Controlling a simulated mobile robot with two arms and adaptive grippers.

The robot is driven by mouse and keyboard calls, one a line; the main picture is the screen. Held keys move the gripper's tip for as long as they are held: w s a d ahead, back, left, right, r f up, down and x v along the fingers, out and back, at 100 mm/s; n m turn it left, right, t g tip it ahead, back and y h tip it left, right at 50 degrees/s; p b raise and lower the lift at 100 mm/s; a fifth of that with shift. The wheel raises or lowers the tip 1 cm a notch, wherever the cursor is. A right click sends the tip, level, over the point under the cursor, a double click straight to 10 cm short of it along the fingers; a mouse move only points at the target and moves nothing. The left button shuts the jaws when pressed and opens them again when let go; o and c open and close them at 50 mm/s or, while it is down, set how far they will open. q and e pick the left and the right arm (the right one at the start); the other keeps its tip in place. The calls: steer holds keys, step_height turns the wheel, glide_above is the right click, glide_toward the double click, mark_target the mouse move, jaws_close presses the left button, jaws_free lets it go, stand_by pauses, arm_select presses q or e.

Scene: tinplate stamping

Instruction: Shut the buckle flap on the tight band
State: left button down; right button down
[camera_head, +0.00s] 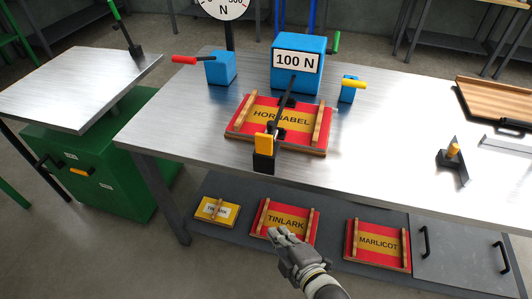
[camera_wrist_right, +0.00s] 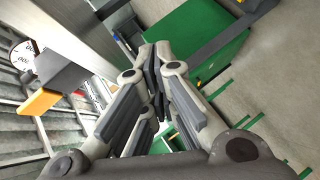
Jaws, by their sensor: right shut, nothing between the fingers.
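A black band (camera_head: 284,103) runs over the HORNABEL board (camera_head: 240,122), from the blue 100 N block (camera_head: 297,53) toward the table's front edge. A black buckle (camera_head: 263,163) sits at its front end. Its yellow flap (camera_head: 264,143) looks raised rather than flat. In the right wrist view, a yellow piece (camera_wrist_right: 38,103) that appears to be the flap shows at the left, beside a dark block (camera_wrist_right: 62,70). My right gripper (camera_head: 276,232) is shut and empty, in front of and below the table edge, apart from the buckle. My left gripper is out of view.
A red handle (camera_head: 184,60) and a yellow handle (camera_head: 352,84) flank the blue block. A lower shelf holds the TINLARK (camera_head: 285,221) and MARLICOT (camera_head: 378,243) boards. A black bracket with a yellow knob (camera_head: 453,150) stands at the right. The tabletop between is clear.

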mark_target(262, 153)
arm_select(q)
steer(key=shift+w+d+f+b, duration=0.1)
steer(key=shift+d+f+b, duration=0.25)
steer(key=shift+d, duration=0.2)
arm_select(e)
step_height(262, 153, up, 20)
steer(key=s+n+t+y, duration=0.2)
steer(key=n+t, duration=0.1)
steer(key=n, duration=0.1)
steer(key=shift+s+a+n+y, duration=0.15)
steer(key=shift+a+n+y, duration=0.15)
steer(key=shift+a, duration=0.1)
steer(key=shift+t, duration=0.3)
arm_select(q)
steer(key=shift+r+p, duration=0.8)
steer(key=shift+p, duration=0.05)
arm_select(e)
steer(key=d+x, duration=0.1)
steer(key=x, duration=0.3)
steer(key=w+x, duration=0.1)
steer(key=x, duration=0.3)
steer(key=d+x, duration=0.1)
steer(key=x, duration=0.4)
steer(key=shift+w+d+f, duration=0.1)
steer(key=shift+d+f, duration=0.05)
steer(key=shift+d, duration=0.2)
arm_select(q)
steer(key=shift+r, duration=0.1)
